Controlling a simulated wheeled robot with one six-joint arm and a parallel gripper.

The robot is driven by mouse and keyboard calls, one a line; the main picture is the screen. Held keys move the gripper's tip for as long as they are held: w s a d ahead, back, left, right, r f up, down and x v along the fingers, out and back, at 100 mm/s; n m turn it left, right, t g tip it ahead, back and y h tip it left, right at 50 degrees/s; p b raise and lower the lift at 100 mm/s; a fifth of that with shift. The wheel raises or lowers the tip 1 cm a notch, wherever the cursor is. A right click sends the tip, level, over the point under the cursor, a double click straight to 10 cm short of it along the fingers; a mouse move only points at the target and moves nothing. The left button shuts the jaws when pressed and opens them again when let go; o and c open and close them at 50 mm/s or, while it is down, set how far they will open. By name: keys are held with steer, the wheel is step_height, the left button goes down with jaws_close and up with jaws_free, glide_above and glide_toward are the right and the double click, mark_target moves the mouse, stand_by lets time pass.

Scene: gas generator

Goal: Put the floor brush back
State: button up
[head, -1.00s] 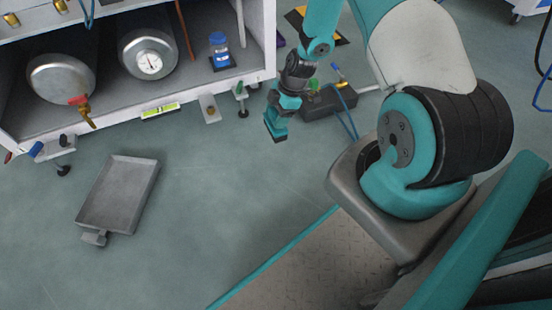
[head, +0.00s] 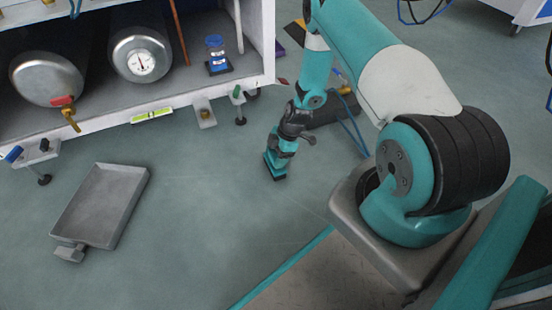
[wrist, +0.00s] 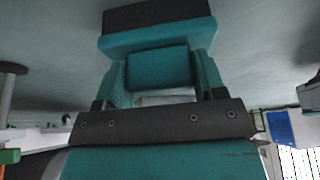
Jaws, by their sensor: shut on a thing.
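My gripper (wrist: 160,85) is shut on the floor brush (wrist: 157,40). In the wrist view, the fingers stand on both sides of the brush's teal grip, with the wider teal head and dark bristle block beyond them. In the head view, my gripper (head: 287,138) hangs with the brush (head: 275,168) below it, over the floor in front of the cabinet's right end. The brush looks small there, and I cannot tell whether its bristles touch the floor.
A grey dustpan-like tray (head: 101,205) lies on the floor at left. The white cabinet (head: 185,108) holds two metal cylinders and a blue-labelled bottle (head: 216,54). A dark box with a blue cable (head: 335,108) lies behind the gripper. The floor between tray and gripper is clear.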

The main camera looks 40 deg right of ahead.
steer(key=shift+r, duration=0.1)
steer(key=o, duration=0.8)
steer(key=shift+o, duration=0.2)
